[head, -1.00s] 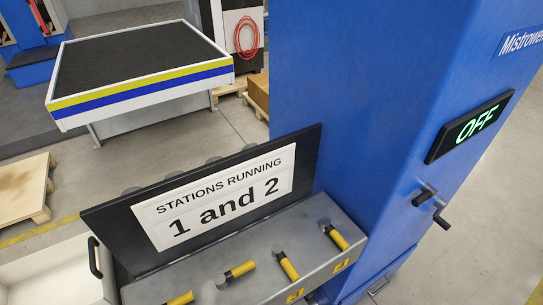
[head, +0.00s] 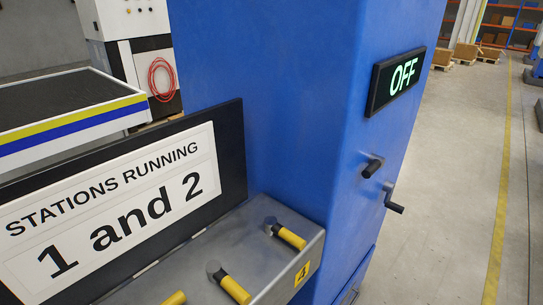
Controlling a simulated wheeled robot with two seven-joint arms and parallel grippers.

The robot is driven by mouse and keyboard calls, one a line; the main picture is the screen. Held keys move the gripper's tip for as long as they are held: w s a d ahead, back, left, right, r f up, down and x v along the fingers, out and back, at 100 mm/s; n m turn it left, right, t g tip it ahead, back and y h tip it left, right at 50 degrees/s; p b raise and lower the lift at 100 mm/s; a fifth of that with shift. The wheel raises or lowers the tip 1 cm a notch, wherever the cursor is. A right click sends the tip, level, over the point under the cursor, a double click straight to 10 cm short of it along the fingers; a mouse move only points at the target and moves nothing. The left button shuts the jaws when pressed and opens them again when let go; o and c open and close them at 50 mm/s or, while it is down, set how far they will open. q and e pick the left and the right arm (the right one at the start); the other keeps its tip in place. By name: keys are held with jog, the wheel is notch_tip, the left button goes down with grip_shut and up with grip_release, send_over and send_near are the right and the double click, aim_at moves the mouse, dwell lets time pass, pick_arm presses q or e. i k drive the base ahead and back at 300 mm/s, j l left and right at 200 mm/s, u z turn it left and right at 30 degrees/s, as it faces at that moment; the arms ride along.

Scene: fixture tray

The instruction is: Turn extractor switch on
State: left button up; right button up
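The extractor is a tall blue cabinet (head: 270,80) in the middle of the head view. Its black display (head: 396,80) reads OFF in green letters. Below the display, on the same face, are a short black peg (head: 372,167) and a black crank-like handle (head: 393,200), which look like the switch parts. A sign (head: 110,210) at the left reads "STATIONS RUNNING 1 and 2". Neither of my grippers is in view.
A grey bench (head: 250,235) with several yellow-handled levers (head: 287,236) stands against the cabinet, and a label 4 (head: 303,274) marks its end. A black-topped table (head: 60,105) is behind the sign.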

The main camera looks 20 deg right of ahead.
aim_at(375, 162)
jog(key=l+z, duration=0.15)
jog(key=z, duration=0.2)
jog(key=k+l+z, duration=0.1)
jog(key=z, duration=0.25)
jog(key=l+z, duration=0.35)
jog(key=j, duration=0.1)
